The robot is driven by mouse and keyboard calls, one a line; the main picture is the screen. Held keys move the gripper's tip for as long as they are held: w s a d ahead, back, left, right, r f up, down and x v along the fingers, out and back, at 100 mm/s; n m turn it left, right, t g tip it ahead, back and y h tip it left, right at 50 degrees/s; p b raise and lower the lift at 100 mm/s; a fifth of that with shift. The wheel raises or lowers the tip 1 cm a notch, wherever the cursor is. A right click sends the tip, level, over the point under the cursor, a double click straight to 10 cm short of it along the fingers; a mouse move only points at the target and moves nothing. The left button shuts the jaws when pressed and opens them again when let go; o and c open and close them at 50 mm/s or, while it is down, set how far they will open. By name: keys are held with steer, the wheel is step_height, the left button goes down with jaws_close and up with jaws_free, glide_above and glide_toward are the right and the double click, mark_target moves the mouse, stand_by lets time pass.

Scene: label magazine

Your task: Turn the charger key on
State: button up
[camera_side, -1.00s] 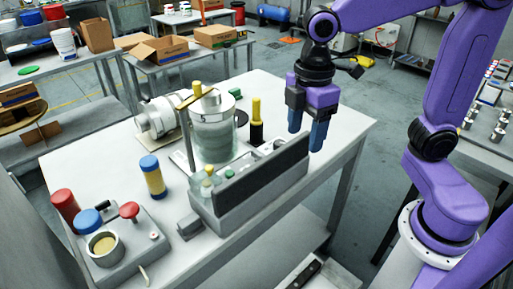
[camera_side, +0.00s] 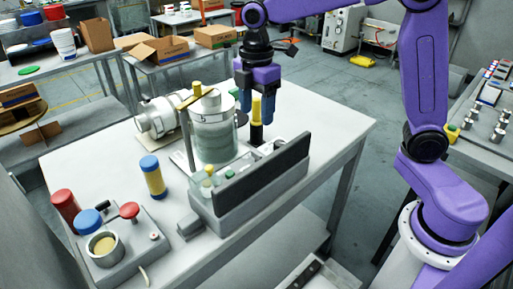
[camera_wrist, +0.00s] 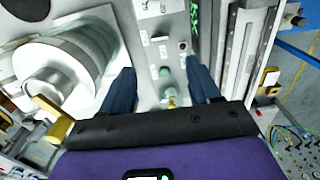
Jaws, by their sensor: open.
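My gripper (camera_side: 259,112) is open and points down over the back right of the table. In the side view its two blue fingers appear on either side of a yellow-topped black post (camera_side: 256,110); I cannot tell whether they touch it. In the wrist view my gripper (camera_wrist: 165,88) shows its fingers apart, with a pale panel (camera_wrist: 148,68) beyond them. The panel bears a small green button (camera_wrist: 165,72) and a dark round fitting (camera_wrist: 183,46). A small yellowish part (camera_wrist: 172,101) shows between the fingers. I cannot make out which part is the charger key.
A glass jar (camera_side: 214,138) stands left of my gripper. A grey tray (camera_side: 240,210) with a dark upright plate (camera_side: 262,172) is in front. The table's right side is clear.

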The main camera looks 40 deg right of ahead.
mark_target(257, 153)
step_height(257, 153, down, 12)
steer(key=shift+r, duration=0.1)
stand_by(0.5)
steer(key=c, duration=1)
